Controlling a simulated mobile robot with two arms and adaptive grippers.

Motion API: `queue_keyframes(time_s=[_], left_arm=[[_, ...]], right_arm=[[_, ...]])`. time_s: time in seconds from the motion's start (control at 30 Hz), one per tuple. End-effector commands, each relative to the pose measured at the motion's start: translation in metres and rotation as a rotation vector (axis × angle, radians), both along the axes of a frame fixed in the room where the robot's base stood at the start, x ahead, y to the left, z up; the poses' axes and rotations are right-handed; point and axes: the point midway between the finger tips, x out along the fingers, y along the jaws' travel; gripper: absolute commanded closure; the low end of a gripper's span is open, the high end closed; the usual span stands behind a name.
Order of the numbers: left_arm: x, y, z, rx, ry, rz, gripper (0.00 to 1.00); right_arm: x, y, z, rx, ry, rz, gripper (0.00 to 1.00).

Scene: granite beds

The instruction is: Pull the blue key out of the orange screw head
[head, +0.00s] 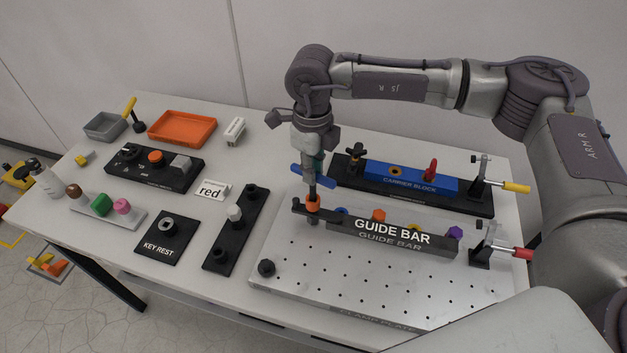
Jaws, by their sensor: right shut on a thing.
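The blue key (299,170) stands upright over the guide bar, its blue crossbar sticking out on both sides of my right gripper (313,172). That gripper points down and is shut on the key. The key's dark shaft runs down to the orange screw head (312,203) at the left end of the guide bar (392,237). The shaft's tip is not visible, so I cannot tell how deep it sits. My left gripper is not in view.
The carrier block (410,184) with a red pin (430,170) stands behind the guide bar. Toggle clamps with yellow (517,187) and red (522,253) handles stand at right. The key rest (165,240) lies left. An orange tray (182,128) is at the back.

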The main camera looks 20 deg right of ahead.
Motion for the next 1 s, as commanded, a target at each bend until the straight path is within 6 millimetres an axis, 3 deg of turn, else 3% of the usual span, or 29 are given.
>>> queue_keyframes(time_s=[1.0], left_arm=[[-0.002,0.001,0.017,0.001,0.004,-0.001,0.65]], right_arm=[[0.002,0.000,0.048,0.002,-0.007,-0.001,1.00]])
